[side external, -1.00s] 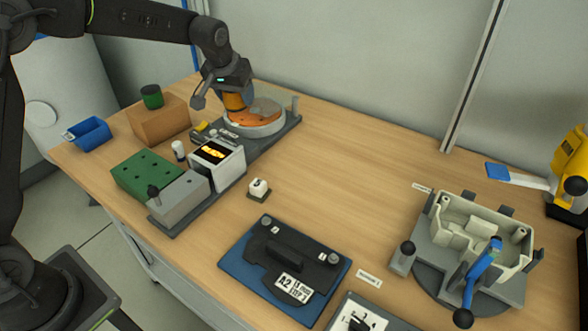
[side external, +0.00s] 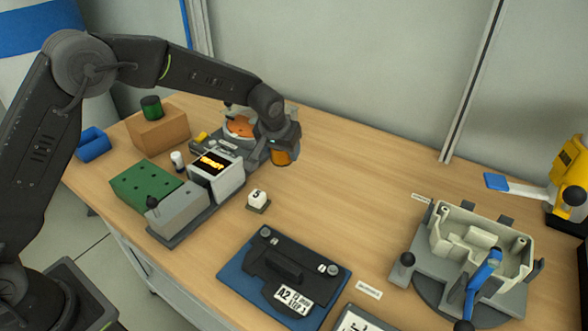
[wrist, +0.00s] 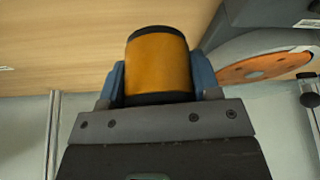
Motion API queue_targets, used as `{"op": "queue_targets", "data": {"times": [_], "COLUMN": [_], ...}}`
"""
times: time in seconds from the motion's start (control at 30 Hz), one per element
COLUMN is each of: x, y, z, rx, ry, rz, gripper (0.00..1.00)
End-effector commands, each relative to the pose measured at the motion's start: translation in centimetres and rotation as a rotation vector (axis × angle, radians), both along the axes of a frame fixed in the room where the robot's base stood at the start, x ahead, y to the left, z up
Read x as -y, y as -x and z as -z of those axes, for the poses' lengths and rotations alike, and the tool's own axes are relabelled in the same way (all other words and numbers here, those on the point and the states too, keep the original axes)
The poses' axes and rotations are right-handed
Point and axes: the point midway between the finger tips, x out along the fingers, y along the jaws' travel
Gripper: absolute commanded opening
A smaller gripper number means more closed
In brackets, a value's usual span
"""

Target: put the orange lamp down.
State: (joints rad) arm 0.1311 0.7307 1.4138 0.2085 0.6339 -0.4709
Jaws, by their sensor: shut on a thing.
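The orange lamp (wrist: 158,65) is a short orange cylinder with dark bands at both ends. My gripper (wrist: 160,85) is shut on it, with a blue-grey finger on each side. In the side external view the lamp (side external: 285,157) hangs under my gripper (side external: 284,146), to the right of the grey machine. The lamp looks held above the bare wooden table, but the height of any gap under it is hard to tell.
The round fixture with an orange disc (side external: 240,127) stands just left of the lamp; its disc shows in the wrist view (wrist: 265,68). The table right of the lamp (side external: 370,170) is clear.

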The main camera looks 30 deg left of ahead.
Motion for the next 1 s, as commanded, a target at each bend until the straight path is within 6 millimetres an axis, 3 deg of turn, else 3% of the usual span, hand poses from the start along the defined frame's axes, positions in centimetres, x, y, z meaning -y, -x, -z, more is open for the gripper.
{"op": "queue_targets", "data": {"times": [0.1,0.23,0.37,0.6,0.97,1.0], "x": [1.9,2.7,2.8,2.8,2.8,2.8], "y": [-0.6,-0.9,-0.9,-0.9,-0.9,-0.9], "z": [1.2,1.7,2.4,5.6,6.0,6.1], "rx": [0.0,0.001,-0.001,-0.001,0.0,0.0], "ry": [0.001,0.0,0.0,0.0,0.001,0.001], "rz": [0.001,-0.001,-0.002,-0.002,-0.002,-0.002], "gripper": [0.32,0.32,0.32,0.32,0.32,0.58]}}
